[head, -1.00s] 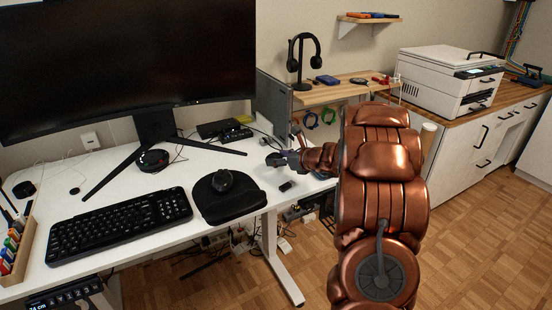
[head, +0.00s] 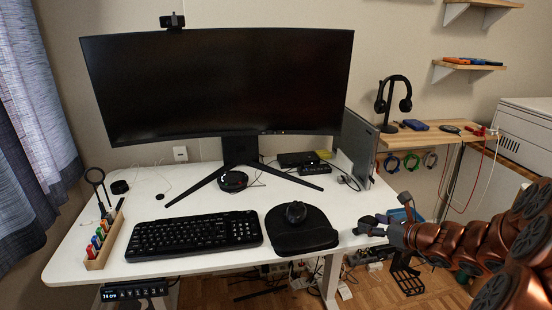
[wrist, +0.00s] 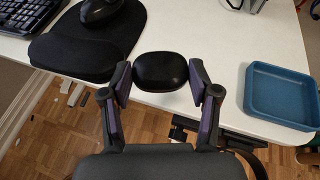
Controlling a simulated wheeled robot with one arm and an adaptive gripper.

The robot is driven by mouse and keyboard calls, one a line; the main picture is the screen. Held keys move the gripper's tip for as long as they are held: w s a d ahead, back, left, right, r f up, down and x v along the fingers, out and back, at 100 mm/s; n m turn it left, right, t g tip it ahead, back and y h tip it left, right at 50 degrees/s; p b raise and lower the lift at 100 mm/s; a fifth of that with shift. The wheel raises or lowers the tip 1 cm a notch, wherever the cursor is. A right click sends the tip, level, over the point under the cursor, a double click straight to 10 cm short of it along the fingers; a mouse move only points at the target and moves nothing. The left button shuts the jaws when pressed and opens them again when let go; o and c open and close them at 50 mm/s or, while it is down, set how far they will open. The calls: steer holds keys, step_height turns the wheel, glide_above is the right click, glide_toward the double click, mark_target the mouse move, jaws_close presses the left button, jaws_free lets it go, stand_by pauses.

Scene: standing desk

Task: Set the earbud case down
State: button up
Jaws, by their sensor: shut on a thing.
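The earbud case is a black, rounded oval (wrist: 160,72) in the wrist view. My gripper (wrist: 160,80) is shut on it, with one purple-lined finger at each side. The case is over the white desk's front edge, and I cannot tell whether it touches the desktop. In the head view my gripper (head: 368,226) is at the desk's front right corner, and the case is too small there to make out clearly.
A blue tray (wrist: 285,95) lies right of my gripper on the desk. A black mouse pad (wrist: 62,50) with a mouse (wrist: 98,11) is to the left, beside the keyboard (head: 195,235). White desktop is clear beyond the case. The monitor (head: 225,85) stands behind.

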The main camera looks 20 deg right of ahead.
steer(key=w+a+r, duration=0.2)
steer(key=w+a, duration=0.2)
steer(key=a, duration=0.4)
steer(key=w+a+r, duration=0.3)
steer(key=w+a, duration=0.2)
steer(key=a, duration=0.4)
steer(key=w+a+r, duration=0.2)
steer(key=w+a, duration=0.2)
steer(key=a, duration=0.4)
step_height(320, 180, up, 18)
steer(key=p, duration=1.7)
steer(key=shift+w+a+f+n+y, duration=0.15)
steer(key=shift+a+f+n+y, duration=0.15)
steer(key=shift+y, duration=0.1)
